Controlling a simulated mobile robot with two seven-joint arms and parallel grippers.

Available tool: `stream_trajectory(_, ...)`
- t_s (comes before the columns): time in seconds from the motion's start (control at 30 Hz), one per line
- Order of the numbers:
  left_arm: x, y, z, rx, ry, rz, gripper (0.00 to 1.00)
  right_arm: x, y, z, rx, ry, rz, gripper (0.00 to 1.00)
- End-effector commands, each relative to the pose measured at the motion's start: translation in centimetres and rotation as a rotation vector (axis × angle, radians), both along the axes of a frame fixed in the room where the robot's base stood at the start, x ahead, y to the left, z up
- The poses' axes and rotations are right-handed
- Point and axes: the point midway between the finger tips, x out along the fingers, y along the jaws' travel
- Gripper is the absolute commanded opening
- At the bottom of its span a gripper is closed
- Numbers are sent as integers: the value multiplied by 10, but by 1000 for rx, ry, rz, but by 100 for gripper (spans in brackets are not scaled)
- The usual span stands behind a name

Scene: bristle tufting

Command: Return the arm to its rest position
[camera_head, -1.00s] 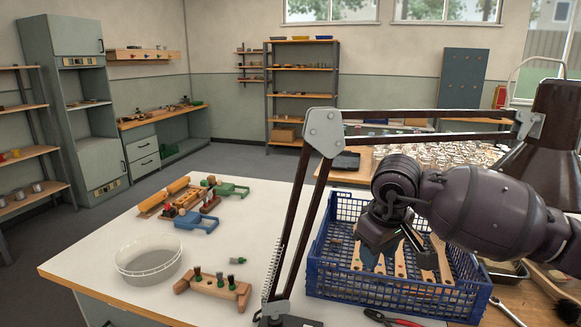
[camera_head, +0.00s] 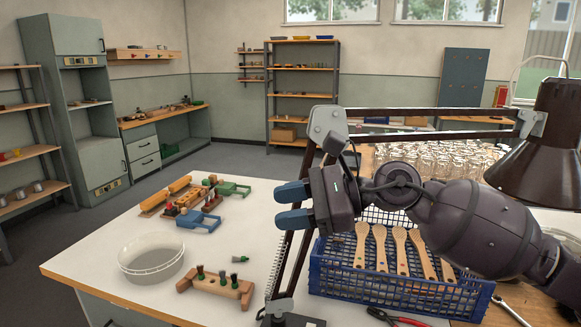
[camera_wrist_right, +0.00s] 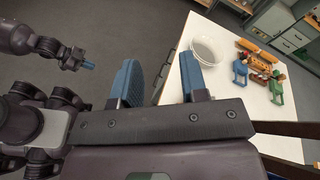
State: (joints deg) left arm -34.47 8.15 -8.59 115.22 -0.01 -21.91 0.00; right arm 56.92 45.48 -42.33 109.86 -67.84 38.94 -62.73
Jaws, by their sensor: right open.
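My right gripper (camera_head: 279,206) is open and empty in the head view. Its blue fingers point left, in front of the dark lamp arm and above the white table. In the right wrist view the two fingers (camera_wrist_right: 160,78) stand apart with nothing between them. The blue crate (camera_head: 395,289) is to the right, below my right arm, with several wooden brush handles (camera_head: 401,247) leaning in it. What seems to be my left gripper (camera_wrist_right: 84,64) shows small at the upper left of the right wrist view. Its opening cannot be made out.
The lamp's dark arm (camera_head: 430,112) rises close beside my right gripper. On the white table (camera_head: 110,250) are a white tub (camera_head: 151,262), a wooden holder with dark tufts (camera_head: 214,287), a green-ended tuft (camera_head: 240,259) and colored clamps (camera_head: 198,221). Red-handled pliers (camera_head: 398,319) lie before the crate.

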Motion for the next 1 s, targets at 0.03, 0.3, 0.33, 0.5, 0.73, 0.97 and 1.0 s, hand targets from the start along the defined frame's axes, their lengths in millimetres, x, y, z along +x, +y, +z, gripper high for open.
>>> stream_trajectory(0.03,-1,0,-3,0,3,0,0,-1,3,2,115,162,-32,40)
stream_trajectory(0.3,0,0,-13,1,9,-2,0,26,-28,-3,744,1143,-161,40)
stream_trajectory(0.33,0,-1,-14,0,8,-3,0,30,-35,-8,808,1242,-168,40)
stream_trajectory(0.5,5,-2,-16,1,1,-6,0,52,-76,-60,1145,1748,-203,40)
stream_trajectory(0.73,6,-3,-20,0,-1,-9,0,56,-133,-162,1573,2273,-234,40)
stream_trajectory(0.97,2,-2,-32,1,15,-9,0,26,-181,-270,-1817,-2402,256,40)
stream_trajectory(1.0,2,-2,-34,2,18,-9,0,18,-188,-287,-1799,-2333,254,40)
